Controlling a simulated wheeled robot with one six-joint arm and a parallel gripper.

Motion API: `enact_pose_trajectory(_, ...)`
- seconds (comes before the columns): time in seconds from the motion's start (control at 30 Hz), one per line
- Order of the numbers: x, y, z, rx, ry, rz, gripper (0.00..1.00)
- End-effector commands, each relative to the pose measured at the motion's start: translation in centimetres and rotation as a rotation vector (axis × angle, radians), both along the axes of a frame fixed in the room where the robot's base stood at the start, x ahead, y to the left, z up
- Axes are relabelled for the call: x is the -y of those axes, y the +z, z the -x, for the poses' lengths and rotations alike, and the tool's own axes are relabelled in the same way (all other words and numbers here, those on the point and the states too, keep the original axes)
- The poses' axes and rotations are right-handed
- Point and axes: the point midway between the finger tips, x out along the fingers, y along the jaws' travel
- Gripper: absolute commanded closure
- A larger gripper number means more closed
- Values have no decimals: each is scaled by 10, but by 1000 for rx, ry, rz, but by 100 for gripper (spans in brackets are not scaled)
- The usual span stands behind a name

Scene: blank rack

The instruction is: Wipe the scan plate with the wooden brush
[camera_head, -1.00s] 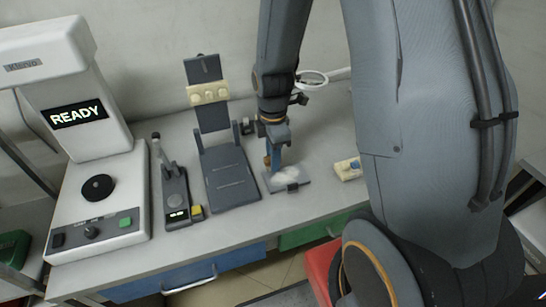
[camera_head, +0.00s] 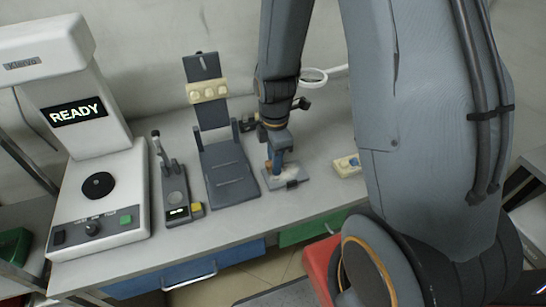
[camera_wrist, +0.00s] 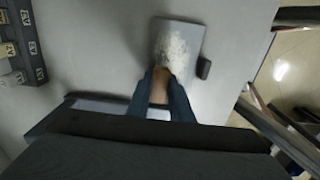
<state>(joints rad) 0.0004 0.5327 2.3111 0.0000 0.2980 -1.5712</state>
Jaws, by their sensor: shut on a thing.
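My gripper (camera_head: 276,163) is shut on the wooden brush and points down at the table. In the wrist view the brush (camera_wrist: 160,86) shows as a brown wooden piece between the blue fingers (camera_wrist: 160,95); its bristles are hard to make out. The brush is at the near end of a white powdery patch (camera_wrist: 172,50). The patch lies on a flat grey plate (camera_wrist: 193,32), which looks like the scan plate. This plate also shows in the head view (camera_head: 301,178), partly hidden by my gripper. Whether the bristles touch it I cannot tell.
A small dark block (camera_head: 292,184) sits at the plate's edge. A dark stand (camera_head: 229,175) and a lever device (camera_head: 176,195) are to the left, with a white machine reading READY (camera_head: 100,215). A cream block (camera_head: 347,167) lies to the right. The table's front edge is close.

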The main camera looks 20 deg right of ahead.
Motion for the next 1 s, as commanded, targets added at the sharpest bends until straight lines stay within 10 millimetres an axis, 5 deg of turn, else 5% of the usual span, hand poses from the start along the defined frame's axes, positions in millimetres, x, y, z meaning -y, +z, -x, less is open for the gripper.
enact_pose_trajectory(1.0,5,-1,50,0,-1,0,98)
